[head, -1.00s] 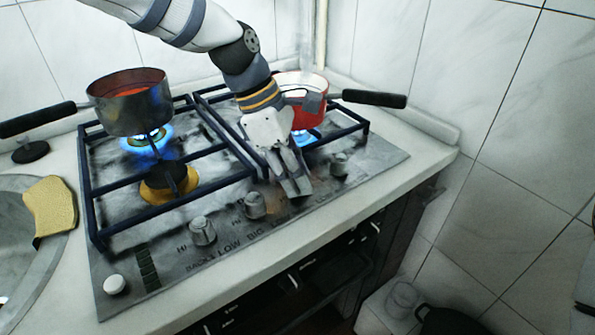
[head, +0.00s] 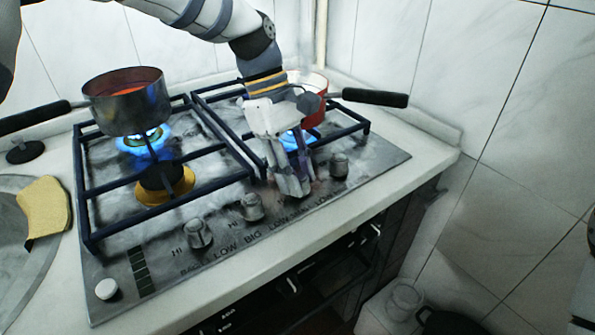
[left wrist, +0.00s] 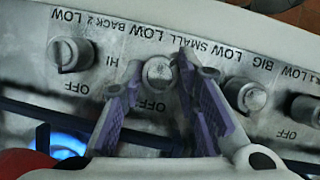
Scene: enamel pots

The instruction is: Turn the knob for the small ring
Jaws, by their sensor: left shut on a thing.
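The small-ring knob (left wrist: 158,73) is a grey knob under the "SMALL" label in the left wrist view, which shows the panel upside down. My left gripper (left wrist: 157,75) is shut on this knob, one purple-lined finger on each side. I cannot tell the small ring itself from the head view, as the gripper and arm block that part of the hob. My right gripper is not in view.
Other knobs (head: 252,206) stand close on both sides. A dark pot (head: 128,108) and a red pot (head: 313,110) stand over blue flames. Their handles stick out sideways. The front-left burner (head: 168,185) shows no flame. A yellow sponge (head: 45,210) lies by the sink.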

